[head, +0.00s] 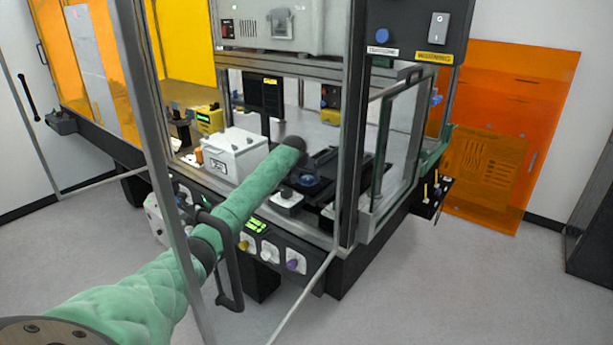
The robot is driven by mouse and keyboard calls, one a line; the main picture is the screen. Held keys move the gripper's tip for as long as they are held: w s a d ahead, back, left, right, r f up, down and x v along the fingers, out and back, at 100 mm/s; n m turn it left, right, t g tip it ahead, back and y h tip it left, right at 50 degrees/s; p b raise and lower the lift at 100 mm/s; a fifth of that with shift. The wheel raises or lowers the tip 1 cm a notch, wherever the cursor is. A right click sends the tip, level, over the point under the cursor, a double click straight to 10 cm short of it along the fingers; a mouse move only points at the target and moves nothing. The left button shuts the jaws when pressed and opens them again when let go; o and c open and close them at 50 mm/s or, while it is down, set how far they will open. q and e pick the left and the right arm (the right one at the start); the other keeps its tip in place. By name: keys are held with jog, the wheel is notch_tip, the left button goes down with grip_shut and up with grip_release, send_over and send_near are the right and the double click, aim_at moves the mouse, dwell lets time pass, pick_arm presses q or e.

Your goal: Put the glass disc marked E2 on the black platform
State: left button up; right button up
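My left arm, in a green sleeve, reaches from the lower left through the open front of the machine. Its dark wrist bends down, and my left gripper (301,178) is low over the black stage parts inside. The gripper is small and dark against them, so I cannot tell whether its fingers are open or hold anything. A small bluish round shape shows by the fingertips; I cannot tell if it is a glass disc. Black platform parts (345,164) lie around and right of the gripper. No E2 mark is readable. My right gripper is not in view.
A white-grey box (234,153) stands left of the arm inside the machine. A front panel with knobs (268,252) runs below the opening. A glass door (400,135) stands open at right. An orange panel (505,140) leans against the wall.

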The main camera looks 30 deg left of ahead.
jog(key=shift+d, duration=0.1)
pick_arm(q)
jog(key=shift+r, duration=0.15)
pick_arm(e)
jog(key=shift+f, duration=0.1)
pick_arm(q)
jog(key=shift+s+r, duration=0.2)
jog(key=shift+r, duration=0.05)
jog(key=shift+s+r+b, duration=0.3)
jog(key=shift+r+b, duration=0.15)
jog(key=shift+b, duration=0.05)
jog(key=b+v, duration=0.3)
jog(key=v, duration=0.7)
jog(key=shift+r, duration=0.15)
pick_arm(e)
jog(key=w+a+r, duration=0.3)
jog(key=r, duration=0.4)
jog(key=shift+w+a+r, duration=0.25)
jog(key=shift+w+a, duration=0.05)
